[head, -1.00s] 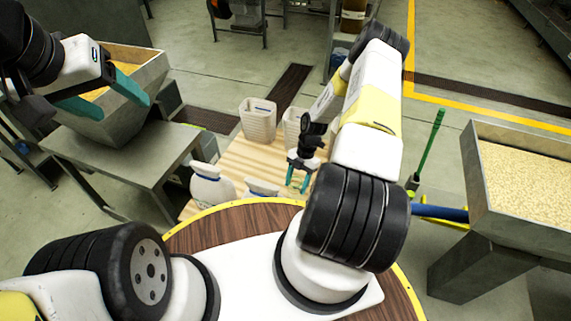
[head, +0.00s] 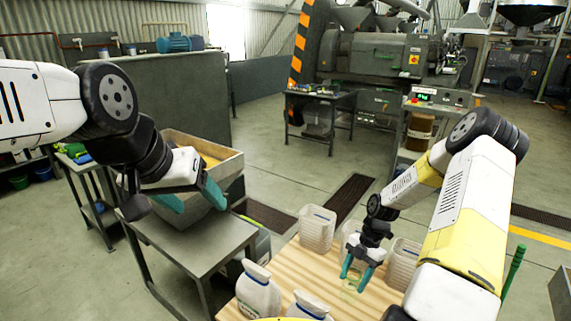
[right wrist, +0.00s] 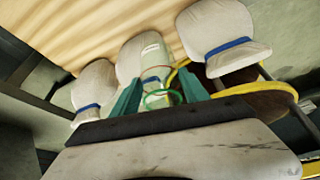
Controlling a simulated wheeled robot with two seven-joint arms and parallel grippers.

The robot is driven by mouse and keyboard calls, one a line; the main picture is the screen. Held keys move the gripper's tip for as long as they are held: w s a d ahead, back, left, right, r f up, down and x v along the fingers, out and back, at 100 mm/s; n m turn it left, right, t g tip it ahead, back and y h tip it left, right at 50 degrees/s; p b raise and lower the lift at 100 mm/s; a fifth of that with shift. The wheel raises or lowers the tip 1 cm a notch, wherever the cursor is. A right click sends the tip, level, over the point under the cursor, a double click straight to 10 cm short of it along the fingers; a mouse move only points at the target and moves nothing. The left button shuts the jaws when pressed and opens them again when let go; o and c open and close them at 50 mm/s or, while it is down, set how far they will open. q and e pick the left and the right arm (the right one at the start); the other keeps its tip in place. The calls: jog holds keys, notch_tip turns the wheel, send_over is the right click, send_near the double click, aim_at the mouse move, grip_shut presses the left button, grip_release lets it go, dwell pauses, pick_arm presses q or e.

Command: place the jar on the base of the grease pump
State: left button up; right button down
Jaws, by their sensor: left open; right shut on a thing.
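A clear, pale greenish jar (right wrist: 155,76) with a green ring stands out between the fingers of my right gripper (right wrist: 151,98) in the right wrist view. My right gripper (head: 356,274) is shut on it, low over the wooden table in the head view, where the jar (head: 350,286) shows only faintly. I cannot tell whether the jar touches the table. My left gripper (head: 191,199) is open and empty, in front of the metal hopper at left. I cannot make out the grease pump or its base in these views.
The wooden table (head: 290,270) holds white ribbed bins (head: 317,228) behind and beside my right gripper, and white sacks (head: 257,292) at its front left. A grey metal table (head: 190,248) stands left. A dark worktable (head: 318,104) and large machine (head: 370,55) stand farther back across open floor.

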notch_tip(320, 180, up, 10)
jog(key=w+a+r+m+t, duration=0.2)
jog(key=w+a+m, duration=0.1)
jog(key=a+m, duration=0.35)
jog(key=w+a+r+m+t, duration=0.1)
jog(key=w+a+m+t, duration=0.1)
jog(key=a+m, duration=0.4)
jog(key=shift+s+d+r+m+t+h, duration=0.15)
jog(key=shift+s+d+m+t+h, duration=0.5)
jog(key=shift+m, duration=1.55)
jog(key=shift+s+d+r+m+t+h, duration=0.1)
jog(key=shift+d+m+t+h, duration=0.6)
jog(key=shift+m, duration=1.45)
jog(key=shift+s+d+r+m+t+h, duration=0.15)
jog(key=shift+s+d+m+t+h, duration=0.25)
jog(key=shift+d+m, duration=1.2)
jog(key=shift+a+m, duration=0.6)
